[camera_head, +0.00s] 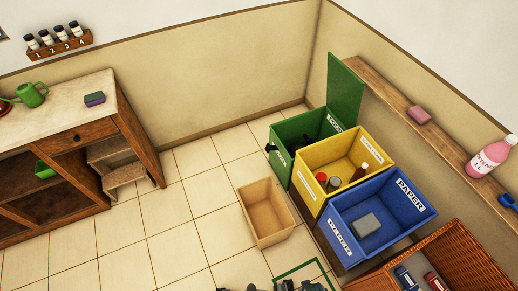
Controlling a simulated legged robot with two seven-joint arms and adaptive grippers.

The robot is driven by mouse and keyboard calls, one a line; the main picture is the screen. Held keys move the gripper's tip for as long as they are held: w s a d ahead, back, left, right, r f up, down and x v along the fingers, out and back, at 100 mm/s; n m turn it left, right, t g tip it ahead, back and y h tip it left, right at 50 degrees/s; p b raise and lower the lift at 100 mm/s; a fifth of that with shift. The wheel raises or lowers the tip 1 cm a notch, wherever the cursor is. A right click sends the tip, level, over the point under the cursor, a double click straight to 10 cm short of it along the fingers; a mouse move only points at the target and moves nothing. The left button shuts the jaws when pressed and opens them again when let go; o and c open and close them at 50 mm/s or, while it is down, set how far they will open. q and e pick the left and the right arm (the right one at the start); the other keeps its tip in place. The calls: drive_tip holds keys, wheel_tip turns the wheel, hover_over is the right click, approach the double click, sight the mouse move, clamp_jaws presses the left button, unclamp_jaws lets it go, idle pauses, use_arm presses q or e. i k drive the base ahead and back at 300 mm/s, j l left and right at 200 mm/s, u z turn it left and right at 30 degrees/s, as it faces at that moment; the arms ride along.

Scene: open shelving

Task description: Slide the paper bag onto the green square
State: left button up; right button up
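The paper bag (257,225) is a tan, open-topped, box-like thing standing upright on the tiled floor in the head view, just left of the bins. It looks empty. The green square (291,268) is a green outline on the floor at the bottom, below and right of the bag and apart from it. Its lower part is cut off or covered. My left gripper (238,289) barely shows at the bottom edge. My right gripper (298,286) shows as dark parts over the square's lower area. Both are below the bag and apart from it; their fingers are not clear.
Green (285,167), yellow (312,194) and blue (345,257) bins stand right of the bag; the green one's lid is up. A wicker basket (437,240) is at the lower right. A wooden cabinet (130,125) is at the left. The floor left of the bag is clear.

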sight(271, 222)
drive_tip(key=k+j+z, duration=0.2)
drive_tip(key=k+z, duration=0.15)
drive_tip(key=i+j+z, duration=0.2)
drive_tip(key=i+j, duration=0.2)
drive_tip(key=j, duration=0.2)
drive_tip(key=i+j+z, duration=0.2)
drive_tip(key=i+j, duration=0.2)
drive_tip(key=j, duration=0.25)
drive_tip(key=i+j+z, duration=0.1)
drive_tip(key=j, duration=0.25)
drive_tip(key=i+j+z, duration=0.1)
drive_tip(key=i+j, duration=0.15)
drive_tip(key=j, duration=0.15)
